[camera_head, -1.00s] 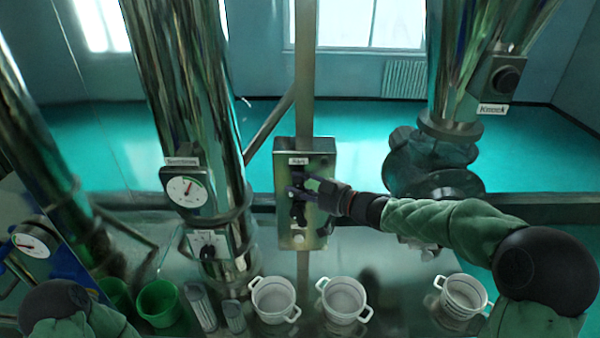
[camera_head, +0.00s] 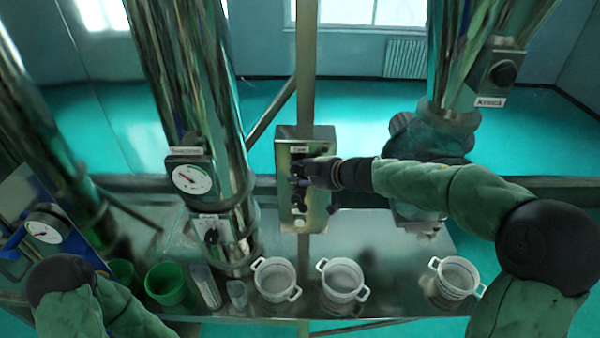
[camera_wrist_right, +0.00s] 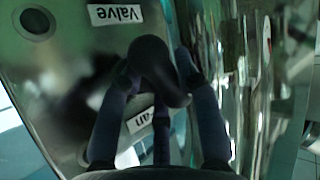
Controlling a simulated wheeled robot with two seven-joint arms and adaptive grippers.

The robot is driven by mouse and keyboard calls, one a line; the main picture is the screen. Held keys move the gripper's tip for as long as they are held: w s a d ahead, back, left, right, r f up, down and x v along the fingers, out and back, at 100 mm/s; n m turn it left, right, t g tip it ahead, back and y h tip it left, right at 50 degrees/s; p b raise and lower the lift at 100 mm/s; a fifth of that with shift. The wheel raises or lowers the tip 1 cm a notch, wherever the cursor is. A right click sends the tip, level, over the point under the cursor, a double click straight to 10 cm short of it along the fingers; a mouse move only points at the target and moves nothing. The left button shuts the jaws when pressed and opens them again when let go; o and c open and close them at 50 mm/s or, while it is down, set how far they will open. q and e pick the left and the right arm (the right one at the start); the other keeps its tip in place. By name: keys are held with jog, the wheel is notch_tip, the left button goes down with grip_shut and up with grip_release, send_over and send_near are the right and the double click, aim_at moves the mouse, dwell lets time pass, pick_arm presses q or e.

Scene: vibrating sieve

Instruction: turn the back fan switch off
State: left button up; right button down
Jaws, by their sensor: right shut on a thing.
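A metal switch panel (camera_head: 315,208) stands upright on a post in the middle of the head view. My right gripper (camera_head: 303,172) reaches it from the right, at its upper part just below the top label. In the right wrist view its fingers are shut on a black fan switch knob (camera_wrist_right: 157,68). The knob sits between an upside-down "Fan" label (camera_wrist_right: 140,120), partly hidden by a finger, and a "Valve" label (camera_wrist_right: 115,13). In the head view the fingers hide most of this knob. My left gripper is out of view; only part of its arm shows at lower left.
A steel column with a dial gauge (camera_head: 191,177) stands left of the panel. White pots (camera_head: 343,279) and a green cup (camera_head: 167,285) stand on the metal table below. A pipe with a black knob (camera_head: 503,72) is at upper right.

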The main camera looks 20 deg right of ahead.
jog(key=shift+f, duration=0.1)
dwell(0.3)
jog(key=c, duration=0.9)
grip_release()
jog(key=shift+o, duration=0.2)
jog(key=v, duration=1.2)
